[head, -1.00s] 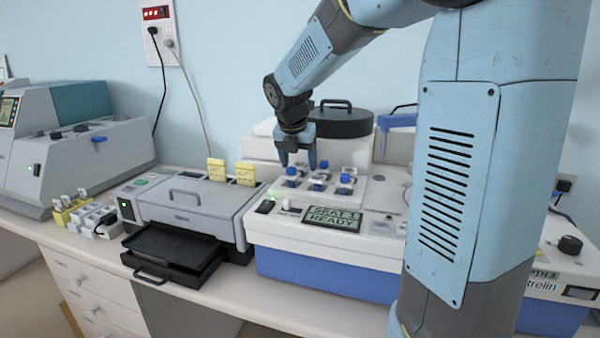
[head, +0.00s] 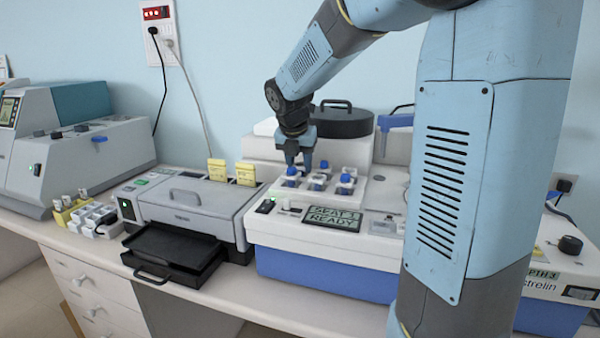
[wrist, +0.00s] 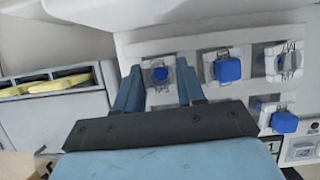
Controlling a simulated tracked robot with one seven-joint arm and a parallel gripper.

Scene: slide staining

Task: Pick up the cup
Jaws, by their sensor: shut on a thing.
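My gripper is shut on this cup. In the head view my gripper (head: 299,160) points down at the back left of the white rack on the machine. Blue tops show just below the fingers there, but I cannot tell which one is held. Whether the cup is clear of its slot is also not plain.
Other blue-topped cups (wrist: 228,69) (wrist: 285,122) stand close to the right of my gripper. The machine's panel (head: 333,218) reads "SEAT 1 READY". A black round lid (head: 343,122) is behind. A grey slide machine (head: 185,208) with yellow racks (head: 245,173) is at left.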

